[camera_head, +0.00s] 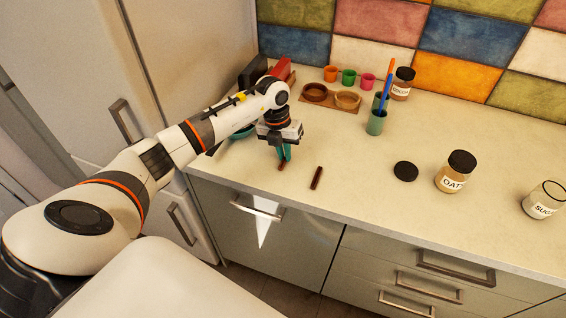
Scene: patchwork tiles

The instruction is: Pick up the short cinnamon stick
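Two dark brown sticks lie on the pale counter near its front edge. The shorter-looking one (281,166) is at the left, partly hidden by my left gripper. The other stick (317,178) lies to its right, fully visible and apart from the gripper. My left gripper (285,154) points down with its teal fingertips at the left stick. The fingers are too small and overlapped to tell whether they are open or shut on it. My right gripper is not in view.
A black lid (405,171), an oats jar (455,173) and a sugar jar (544,200) stand to the right. A green cup (376,122) with pens, a cocoa jar (402,84), small cups (348,77) and a wooden tray (331,99) are behind. The middle counter is clear.

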